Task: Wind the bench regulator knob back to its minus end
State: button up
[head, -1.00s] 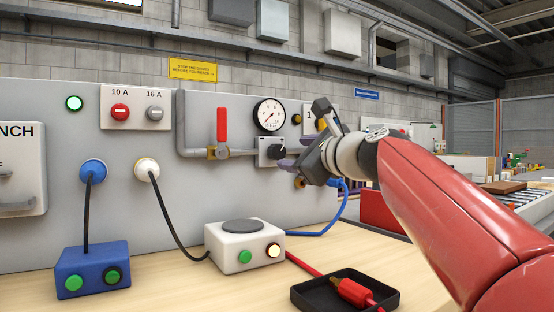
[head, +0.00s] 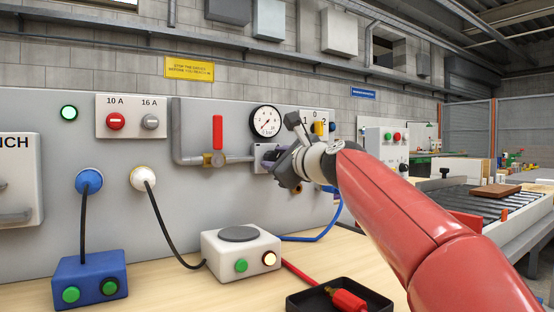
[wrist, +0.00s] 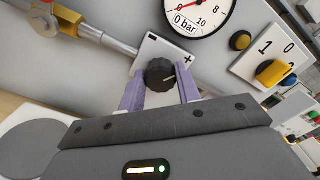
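The regulator knob (wrist: 160,74) is a round black knob on a white plate (wrist: 150,50) marked minus and plus. A pale mark on the knob faces right in the wrist view, towards the plus side. My gripper (wrist: 162,88) has its two purple fingers on either side of the knob. The left finger looks close against it; contact on the right is unclear. In the head view my gripper (head: 271,158) is at the plate and covers the knob. The gauge (wrist: 196,8) above shows "0 bar", with its red needle near 0; it also shows in the head view (head: 266,121).
A yellow selector (wrist: 273,73) marked 1, 0, 2 sits right of the plate. A pipe with a red-handled valve (head: 217,133) runs at the left. Below on the bench are a white box (head: 240,255), a blue box (head: 88,280) and a black tray (head: 310,302).

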jog(key=c, duration=0.3)
jog(key=shift+c, duration=0.2)
jog(key=n+b, duration=0.1)
jog(key=n, duration=0.3)
jog(key=shift+f+n, duration=0.15)
jog(key=shift+n, duration=0.15)
jog(key=n+b, duration=0.1)
jog(key=n, duration=0.2)
jog(key=shift+n, duration=0.3)
jog(key=shift+w+d+f+n+b, duration=0.1)
jog(key=shift+n+b, duration=1.35)
jog(key=shift+n, duration=4.9)
jog(key=shift+f+n+b, duration=0.1)
jog(key=shift+n+b, duration=1.3)
jog(key=shift+n, duration=4.95)
jog(key=shift+r, duration=0.1)
